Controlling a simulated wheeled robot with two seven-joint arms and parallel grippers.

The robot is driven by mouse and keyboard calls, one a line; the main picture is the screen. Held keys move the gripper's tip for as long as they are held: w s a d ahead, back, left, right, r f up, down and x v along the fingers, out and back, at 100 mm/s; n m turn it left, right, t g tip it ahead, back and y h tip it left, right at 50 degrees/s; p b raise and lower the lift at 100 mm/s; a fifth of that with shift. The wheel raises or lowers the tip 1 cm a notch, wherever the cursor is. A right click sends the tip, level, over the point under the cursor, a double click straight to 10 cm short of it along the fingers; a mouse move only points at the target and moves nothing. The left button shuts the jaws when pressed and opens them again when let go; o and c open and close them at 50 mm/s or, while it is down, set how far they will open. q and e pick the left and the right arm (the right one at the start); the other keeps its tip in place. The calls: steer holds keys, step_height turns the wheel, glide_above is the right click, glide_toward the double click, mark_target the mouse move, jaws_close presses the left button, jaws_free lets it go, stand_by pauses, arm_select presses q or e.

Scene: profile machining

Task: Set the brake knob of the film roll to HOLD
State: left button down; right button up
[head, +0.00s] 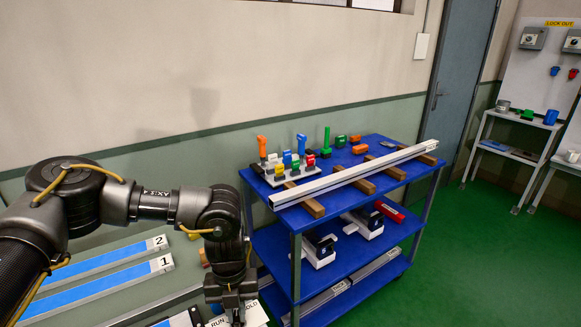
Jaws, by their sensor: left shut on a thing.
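My left arm comes in from the left and its gripper (236,316) points down at the bottom edge of the head view. The gripper is shut on the brake knob, which is mostly hidden by the fingers. A white label plate (254,312) lies under the fingers, with RUN readable to their left and part of HOLD to their right. The knob's pointing direction cannot be seen. The film roll itself is not clearly visible. My right gripper is not in view.
A blue cart (292,225) right of my arm holds a long aluminium profile (350,174) on wooden blocks, with colourful tools behind it. Blue-topped strips marked 1 (100,288) and 2 (95,263) lie at the left. Green floor (470,260) is clear at the right.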

mark_target(236, 315)
arm_select(q)
steer(key=shift+f+m+b, duration=0.15)
steer(key=shift+m+b, duration=0.25)
steer(key=shift+m, duration=0.2)
steer(key=m+b, duration=0.1)
steer(key=m, duration=0.1)
steer(key=shift+d+m+y, duration=0.1)
steer(key=shift+m+y, duration=0.2)
steer(key=shift+m, duration=0.1)
steer(key=c, duration=1.3)
jaws_free()
steer(key=shift+r, duration=0.25)
steer(key=shift+r+p, duration=2.45)
steer(key=shift+r, duration=1)
